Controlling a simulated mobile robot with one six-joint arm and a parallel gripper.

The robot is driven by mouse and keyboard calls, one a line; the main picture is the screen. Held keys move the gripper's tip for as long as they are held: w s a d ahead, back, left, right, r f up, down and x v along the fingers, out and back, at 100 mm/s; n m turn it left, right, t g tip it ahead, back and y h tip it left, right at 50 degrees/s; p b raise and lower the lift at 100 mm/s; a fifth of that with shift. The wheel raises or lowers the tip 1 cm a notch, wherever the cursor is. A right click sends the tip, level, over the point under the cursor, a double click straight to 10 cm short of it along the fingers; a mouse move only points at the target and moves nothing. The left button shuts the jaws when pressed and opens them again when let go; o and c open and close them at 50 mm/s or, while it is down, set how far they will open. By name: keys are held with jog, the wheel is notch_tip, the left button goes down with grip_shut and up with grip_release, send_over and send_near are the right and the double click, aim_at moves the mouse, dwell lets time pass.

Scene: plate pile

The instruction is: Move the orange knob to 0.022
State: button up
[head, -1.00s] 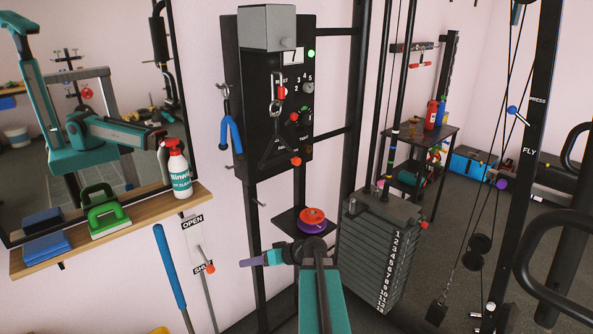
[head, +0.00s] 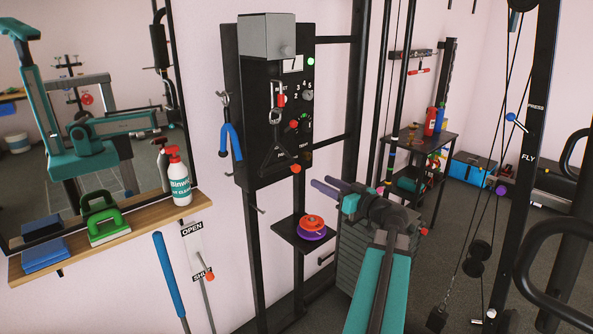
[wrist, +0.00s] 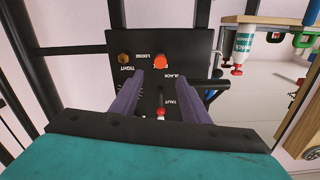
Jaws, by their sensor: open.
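The orange knob (head: 296,168) sits at the lower edge of a black panel (head: 246,150) on the machine frame. In the wrist view the panel appears upside down, and the orange knob (wrist: 160,61) shows near the LOOSE label, between my fingertips in the picture. My gripper (head: 325,188) is open and empty, right of and a little below the knob in the head view. Its purple fingers (wrist: 161,78) point at the panel and look apart from the knob. A brass knob (wrist: 125,58) is by the TIGHT label. I cannot read a value for the knob.
A small shelf below holds an orange disc (head: 312,222) on a purple one. The weight stack (head: 350,250) is partly behind my arm. A wooden shelf (head: 150,218) with a spray bottle (head: 180,180) is left.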

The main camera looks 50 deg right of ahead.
aim_at(298, 170)
jog(key=shift+w, duration=0.1)
jog(key=w+p, duration=0.1)
jog(key=w, duration=0.3)
jog(key=w+p, duration=0.1)
jog(key=w, duration=0.4)
jog(key=w+p, duration=0.1)
jog(key=w, duration=0.3)
jog(key=shift+w+d+p, duration=0.35)
jog(key=shift+d, duration=0.05)
grip_shut()
